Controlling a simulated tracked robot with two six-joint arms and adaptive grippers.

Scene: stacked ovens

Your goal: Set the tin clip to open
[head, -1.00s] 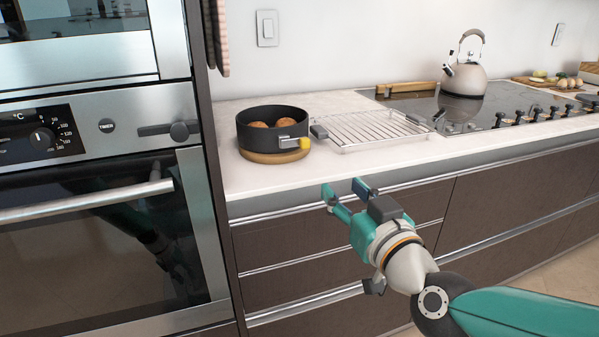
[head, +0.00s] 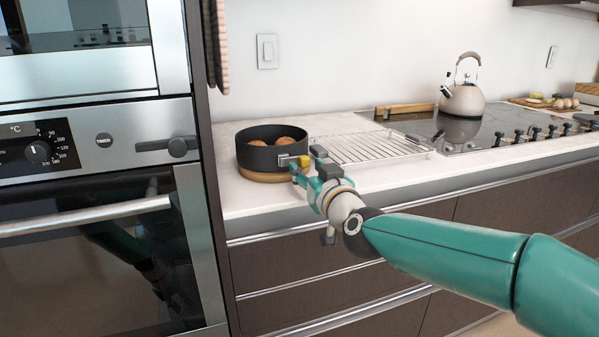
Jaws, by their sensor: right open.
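A dark round tin (head: 257,157) with brown baked pieces inside stands on a round wooden board (head: 263,177) on the counter. The tin clip (head: 285,160), a metal piece with a yellow knob (head: 304,160), is on the tin's right front side. My right gripper (head: 305,165) is at the knob, with its open fingers around or just in front of it. I cannot tell whether they touch it. The fingers partly hide the knob. My left gripper is not in view.
A wire rack (head: 370,148) lies just right of the tin, close to my right gripper. A kettle (head: 463,95) stands on the hob (head: 480,128) farther right. Stacked ovens (head: 95,150) stand at the left. The counter's front strip is clear.

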